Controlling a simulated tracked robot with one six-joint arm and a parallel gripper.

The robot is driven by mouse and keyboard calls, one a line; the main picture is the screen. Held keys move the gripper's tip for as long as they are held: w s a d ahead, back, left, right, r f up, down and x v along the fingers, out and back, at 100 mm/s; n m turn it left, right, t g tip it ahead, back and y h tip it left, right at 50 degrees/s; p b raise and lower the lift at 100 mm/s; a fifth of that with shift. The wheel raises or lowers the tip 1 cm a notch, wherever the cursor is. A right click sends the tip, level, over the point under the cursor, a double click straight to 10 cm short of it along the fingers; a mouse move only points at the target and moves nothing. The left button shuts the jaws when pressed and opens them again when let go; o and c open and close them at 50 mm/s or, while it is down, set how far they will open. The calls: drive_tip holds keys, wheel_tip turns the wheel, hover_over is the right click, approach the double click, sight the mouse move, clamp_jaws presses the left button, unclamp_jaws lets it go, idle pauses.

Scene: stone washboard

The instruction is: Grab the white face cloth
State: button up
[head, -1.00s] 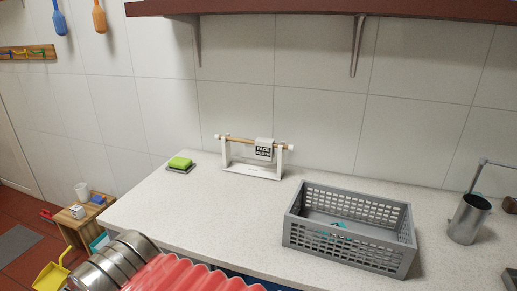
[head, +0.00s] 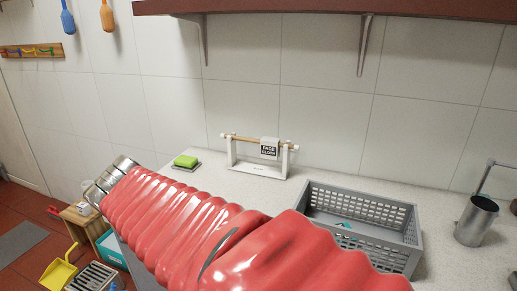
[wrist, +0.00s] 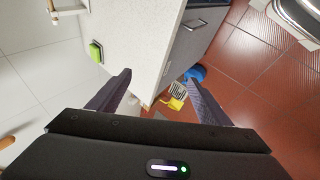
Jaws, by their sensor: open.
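The white face cloth (head: 269,148), with a dark label reading "FACE CLOTH", hangs over the right part of a wooden rail on a white rack (head: 258,172). The rack stands at the back of the counter, near the wall. My gripper (wrist: 160,77) is open and empty in the wrist view, its two dark fingers apart over the counter's end and the floor. The cloth cannot be made out clearly in the wrist view. My gripper's jaws do not show in the head view, where my red-sleeved arm crosses the foreground.
A green sponge (head: 185,161) lies left of the rack; it also shows in the wrist view (wrist: 96,51). A grey crate (head: 362,207) sits right of the rack. A metal cup (head: 476,221) stands farther right. A wall shelf (head: 330,8) overhangs the counter.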

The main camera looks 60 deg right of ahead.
drive_tip(key=w+d+r+n+g+h, duration=0.1)
drive_tip(key=w+d+r+n+h, duration=0.15)
drive_tip(key=d, duration=0.85)
drive_tip(key=w+d+r+n+g+h, duration=0.15)
drive_tip(key=d+n, duration=0.25)
drive_tip(key=d, duration=0.8)
drive_tip(key=s+d+f+n+h, duration=0.1)
drive_tip(key=d+n, duration=0.3)
drive_tip(key=d, duration=0.7)
drive_tip(key=s+d+f+n+h, duration=0.2)
drive_tip(key=d+n, duration=0.3)
drive_tip(key=d, duration=0.7)
drive_tip(key=shift+d+f+h, duration=0.2)
drive_tip(key=shift+d+h, duration=0.05)
drive_tip(key=shift+h, duration=0.15)
drive_tip(key=shift+w+g, duration=0.1)
drive_tip(key=shift+g, duration=0.25)
approach(269, 140)
drive_tip(key=shift+d, duration=1.05)
drive_tip(key=shift+w+f, duration=0.25)
drive_tip(key=shift+f, duration=0.05)
drive_tip(key=shift+x, duration=2.6)
drive_tip(key=shift+s+f, duration=0.15)
